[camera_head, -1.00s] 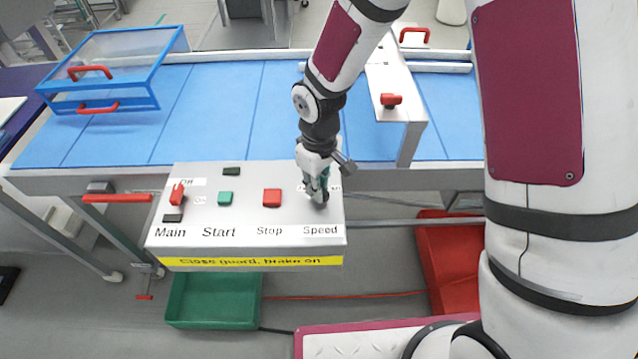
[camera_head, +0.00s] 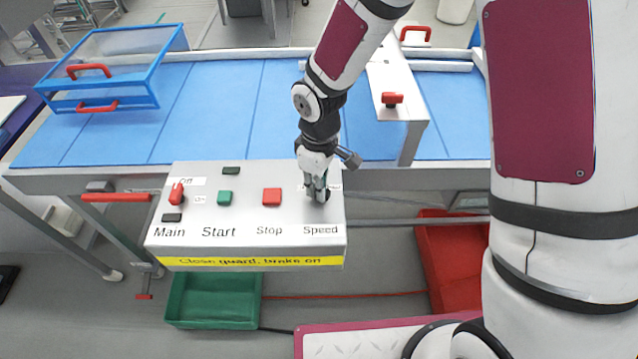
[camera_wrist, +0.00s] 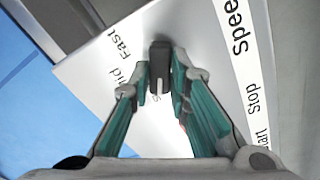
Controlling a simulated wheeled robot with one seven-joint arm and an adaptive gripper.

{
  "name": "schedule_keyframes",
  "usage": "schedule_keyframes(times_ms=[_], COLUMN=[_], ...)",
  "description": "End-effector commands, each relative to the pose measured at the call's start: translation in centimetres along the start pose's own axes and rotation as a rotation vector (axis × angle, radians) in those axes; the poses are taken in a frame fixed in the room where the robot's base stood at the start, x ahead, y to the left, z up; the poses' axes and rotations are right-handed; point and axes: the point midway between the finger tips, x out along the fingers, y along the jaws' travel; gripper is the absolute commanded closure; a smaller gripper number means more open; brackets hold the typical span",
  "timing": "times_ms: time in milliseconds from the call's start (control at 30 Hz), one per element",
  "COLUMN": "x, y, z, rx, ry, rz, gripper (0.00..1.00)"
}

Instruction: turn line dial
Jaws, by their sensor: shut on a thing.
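The line dial is a dark knob with a white pointer mark (camera_wrist: 159,68), above the word Speed on the control panel (camera_head: 245,180). In the wrist view it stands between my fingertips, with "Fast" and other partly hidden words printed around it. My gripper (camera_head: 318,190) reaches down onto the dial and mostly hides it in the head view. Its green-padded fingers (camera_wrist: 160,84) are shut on the dial from both sides. The white mark points toward the bottom of the wrist view.
The panel also has a red Main switch (camera_head: 177,194), a green Start button (camera_head: 225,197) and a red Stop button (camera_head: 271,197) left of my gripper. Behind is a blue conveyor (camera_head: 220,110) with a blue-framed guard (camera_head: 120,68). A green bin (camera_head: 213,300) and red bin (camera_head: 455,260) stand below.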

Motion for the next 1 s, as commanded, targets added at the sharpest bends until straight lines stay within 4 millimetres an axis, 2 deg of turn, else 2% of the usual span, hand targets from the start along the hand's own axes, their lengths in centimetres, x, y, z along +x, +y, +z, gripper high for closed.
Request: schedule_keyframes(times_ms=[33, 100, 400, 533, 667, 1000], x=[-0.1, -0.1, -0.1, -1.0, -3.0, -9.7], y=[0.1, 0.1, 0.0, 0.1, 0.1, 0.1], z=[-0.1, -0.1, 0.0, -0.1, -0.1, -0.1], rx=[-0.004, -0.003, 0.000, 0.002, 0.002, 0.001], ry=[0.002, 0.001, 0.001, 0.004, 0.004, 0.004], rz=[0.002, 0.002, 0.001, 0.003, 0.004, 0.004], gripper=[0.76, 0.63, 0.63, 0.63, 0.63, 0.63])
